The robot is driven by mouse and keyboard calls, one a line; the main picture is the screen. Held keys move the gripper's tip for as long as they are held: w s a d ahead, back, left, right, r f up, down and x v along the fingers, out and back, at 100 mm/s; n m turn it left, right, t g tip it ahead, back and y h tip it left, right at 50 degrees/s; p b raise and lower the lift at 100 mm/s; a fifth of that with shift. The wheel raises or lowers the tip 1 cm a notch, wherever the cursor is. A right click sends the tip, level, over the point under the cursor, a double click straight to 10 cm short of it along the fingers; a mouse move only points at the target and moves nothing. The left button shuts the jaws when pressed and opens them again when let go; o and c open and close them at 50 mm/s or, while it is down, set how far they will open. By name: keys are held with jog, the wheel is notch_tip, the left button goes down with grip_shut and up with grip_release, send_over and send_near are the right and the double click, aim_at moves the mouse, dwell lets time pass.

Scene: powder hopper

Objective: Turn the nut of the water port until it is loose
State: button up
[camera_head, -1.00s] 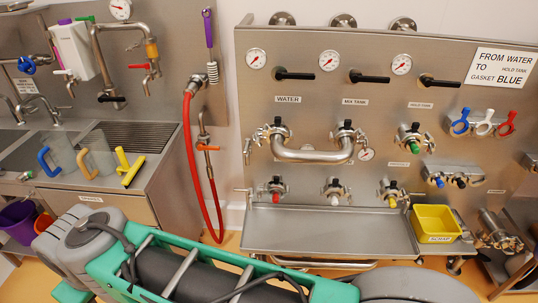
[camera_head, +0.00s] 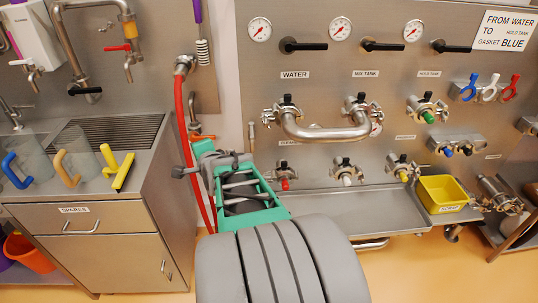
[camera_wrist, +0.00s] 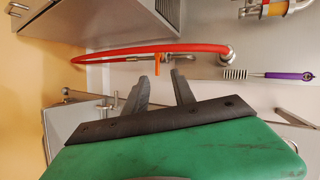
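The water port (camera_head: 281,112) is on the steel wall panel below the WATER label in the head view. A clamp-like nut with a black knob on top sits there, where a bent steel pipe (camera_head: 325,133) joins it to the mix tank port (camera_head: 361,108). I cannot tell how tight the nut is. My gripper shows in the wrist view (camera_wrist: 158,74) with two dark fingers apart and nothing between them. In the head view my green and grey arm is below and left of the water port, apart from it. The port is not clearly visible in the wrist view.
A red hose (camera_head: 183,130) with an orange-handled valve (camera_wrist: 157,65) hangs left of the panel, near my gripper's side. A steel tray (camera_head: 345,212) juts out below the ports, with a yellow scrap bin (camera_head: 444,191) at right. A spares cabinet (camera_head: 100,245) stands at left.

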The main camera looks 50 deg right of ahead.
jog(key=s+d+f+m+h+b, duration=0.1)
jog(key=s+d+f+m+h, duration=0.2)
jog(key=d+m, duration=0.5)
jog(key=m+h+b, duration=0.2)
jog(key=m+h, duration=0.3)
jog(key=m, duration=0.3)
send_near(267, 125)
jog(key=x, duration=0.2)
jog(key=b+x, duration=0.1)
jog(key=x, duration=0.7)
jog(key=shift+w+d+f+b, duration=0.15)
jog(key=shift+d+f+b, duration=0.05)
jog(key=shift+b, duration=0.15)
jog(key=shift+r, duration=0.1)
grip_shut()
